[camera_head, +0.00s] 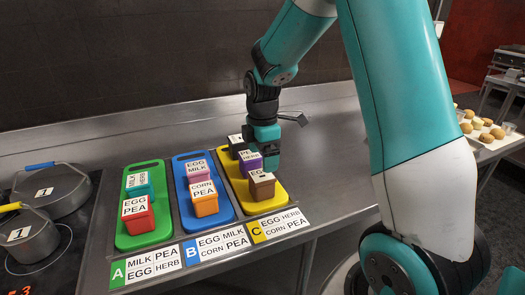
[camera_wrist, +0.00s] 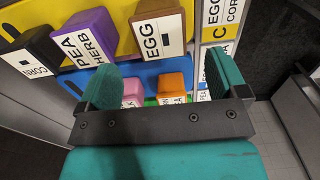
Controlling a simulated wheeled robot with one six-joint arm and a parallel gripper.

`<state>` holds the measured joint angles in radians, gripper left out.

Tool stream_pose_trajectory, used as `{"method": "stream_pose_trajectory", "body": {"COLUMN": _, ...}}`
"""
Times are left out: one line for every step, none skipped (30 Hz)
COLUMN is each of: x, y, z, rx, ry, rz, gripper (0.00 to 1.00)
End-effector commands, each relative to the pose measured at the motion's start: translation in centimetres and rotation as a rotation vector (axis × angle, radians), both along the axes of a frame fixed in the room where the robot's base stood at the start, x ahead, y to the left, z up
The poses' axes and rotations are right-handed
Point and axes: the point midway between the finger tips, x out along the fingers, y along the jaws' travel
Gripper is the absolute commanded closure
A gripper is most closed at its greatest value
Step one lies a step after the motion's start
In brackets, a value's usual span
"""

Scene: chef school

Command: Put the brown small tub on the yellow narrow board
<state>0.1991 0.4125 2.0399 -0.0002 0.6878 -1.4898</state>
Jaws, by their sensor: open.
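The brown small tub (camera_head: 262,190) carries a white EGG label and stands upright on the front part of the yellow narrow board (camera_head: 267,206). In the wrist view the brown tub (camera_wrist: 172,46) shows beyond the fingers at the top middle, with the yellow board (camera_wrist: 118,25) around it. My gripper (camera_head: 272,160) is over the yellow board, just behind and above the brown tub. In the wrist view my gripper (camera_wrist: 162,70) is open, with nothing between its fingers and the brown tub apart from them.
A purple tub (camera_head: 249,163) and a black tub (camera_head: 236,148) stand behind the brown one on the yellow board. A blue board (camera_head: 220,213) and a green board (camera_head: 145,238), each with tubs, lie left. Pots (camera_head: 52,190) stand far left. The counter (camera_head: 325,185) right of the boards is clear.

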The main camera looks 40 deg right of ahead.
Motion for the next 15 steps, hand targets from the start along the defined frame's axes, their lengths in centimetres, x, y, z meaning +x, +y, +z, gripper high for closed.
{"method": "stream_pose_trajectory", "body": {"x": 0.0, "y": 0.0, "z": 0.6, "rx": -0.001, "ry": -0.002, "rz": 0.000, "gripper": 0.09}}
{"method": "stream_pose_trajectory", "body": {"x": 0.1, "y": 0.0, "z": 1.0, "rx": -0.001, "ry": -0.003, "rz": 0.000, "gripper": 0.09}}
{"method": "stream_pose_trajectory", "body": {"x": 0.0, "y": 0.0, "z": 1.3, "rx": -0.001, "ry": -0.002, "rz": 0.000, "gripper": 0.09}}
{"method": "stream_pose_trajectory", "body": {"x": 0.0, "y": 0.1, "z": 1.6, "rx": 0.001, "ry": -0.001, "rz": -0.001, "gripper": 0.09}}
{"method": "stream_pose_trajectory", "body": {"x": -0.1, "y": 0.3, "z": 1.8, "rx": 0.002, "ry": -0.003, "rz": -0.004, "gripper": 0.09}}
{"method": "stream_pose_trajectory", "body": {"x": -0.3, "y": 0.8, "z": 2.3, "rx": 0.007, "ry": -0.007, "rz": -0.015, "gripper": 0.09}}
{"method": "stream_pose_trajectory", "body": {"x": -0.5, "y": 1.5, "z": 2.7, "rx": 0.014, "ry": -0.012, "rz": -0.028, "gripper": 0.09}}
{"method": "stream_pose_trajectory", "body": {"x": -0.9, "y": 2.5, "z": 3.2, "rx": 0.024, "ry": -0.018, "rz": -0.045, "gripper": 0.09}}
{"method": "stream_pose_trajectory", "body": {"x": -1.6, "y": 4.1, "z": 4.0, "rx": 0.042, "ry": -0.028, "rz": -0.077, "gripper": 0.09}}
{"method": "stream_pose_trajectory", "body": {"x": -2.3, "y": 5.5, "z": 4.6, "rx": 0.060, "ry": -0.034, "rz": -0.108, "gripper": 0.09}}
{"method": "stream_pose_trajectory", "body": {"x": -3.2, "y": 7.2, "z": 5.3, "rx": 0.080, "ry": -0.040, "rz": -0.141, "gripper": 0.09}}
{"method": "stream_pose_trajectory", "body": {"x": -4.7, "y": 9.4, "z": 6.2, "rx": 0.111, "ry": -0.044, "rz": -0.193, "gripper": 0.09}}
{"method": "stream_pose_trajectory", "body": {"x": -6.0, "y": 11.1, "z": 6.9, "rx": 0.137, "ry": -0.045, "rz": -0.234, "gripper": 0.09}}
{"method": "stream_pose_trajectory", "body": {"x": -7.3, "y": 12.7, "z": 7.4, "rx": 0.163, "ry": -0.041, "rz": -0.276, "gripper": 0.09}}
{"method": "stream_pose_trajectory", "body": {"x": -9.3, "y": 14.6, "z": 8.1, "rx": 0.196, "ry": -0.030, "rz": -0.332, "gripper": 0.09}}
